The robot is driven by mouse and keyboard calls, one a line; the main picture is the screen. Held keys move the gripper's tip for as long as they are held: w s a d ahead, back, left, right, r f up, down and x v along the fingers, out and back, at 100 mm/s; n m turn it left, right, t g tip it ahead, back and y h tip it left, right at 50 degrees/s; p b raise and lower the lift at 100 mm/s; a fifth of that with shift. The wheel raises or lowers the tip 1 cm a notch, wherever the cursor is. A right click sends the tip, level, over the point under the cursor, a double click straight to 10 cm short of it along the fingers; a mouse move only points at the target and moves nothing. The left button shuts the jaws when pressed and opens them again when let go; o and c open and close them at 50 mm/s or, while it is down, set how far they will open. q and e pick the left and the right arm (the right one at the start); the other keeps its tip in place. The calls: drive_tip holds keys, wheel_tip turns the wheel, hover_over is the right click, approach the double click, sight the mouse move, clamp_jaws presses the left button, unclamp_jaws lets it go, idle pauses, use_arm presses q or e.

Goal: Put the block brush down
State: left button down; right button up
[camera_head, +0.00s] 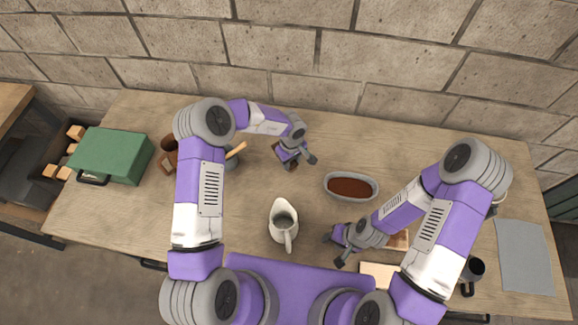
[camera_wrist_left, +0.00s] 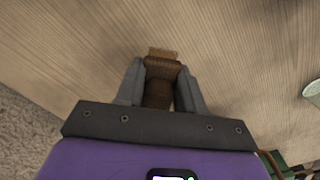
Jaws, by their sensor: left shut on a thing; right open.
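My left gripper (camera_head: 297,161) is over the back middle of the wooden table. In the left wrist view my left gripper (camera_wrist_left: 160,88) is shut on the brown block brush (camera_wrist_left: 160,70), with one grey finger on each side of it. A lighter brown edge of the brush shows beyond the fingertips, against the wood. In the head view the brush is mostly hidden by the gripper. I cannot tell whether it touches the table. My right gripper (camera_head: 336,251) is open and empty near the table's front, to the right of the white pitcher.
A white pitcher (camera_head: 283,222) and a grey oval dish (camera_head: 350,187) with brown contents stand mid-table. A green box (camera_head: 112,155) is at the left. A black mug (camera_head: 473,270) and grey mat (camera_head: 524,257) are at the right. The back middle has bare wood; a block wall rises behind.

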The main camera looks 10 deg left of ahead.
use_arm(q)
drive_tip(key=shift+w+f, duration=0.1)
drive_tip(key=shift+f, duration=0.75)
wheel_tip(320, 180, down, 3)
drive_tip(key=shift+f, duration=0.1)
use_arm(e)
drive_tip(key=shift+r, duration=0.15)
use_arm(q)
drive_tip(key=shift+f, duration=0.15)
use_arm(e)
drive_tip(key=shift+w, duration=0.1)
use_arm(q)
drive_tip(key=c, duration=0.7)
unclamp_jaws()
drive_tip(key=shift+f, duration=0.15)
drive_tip(key=shift+r, duration=0.25)
wheel_tip(320, 180, up, 12)
drive_tip(key=shift+f, duration=0.1)
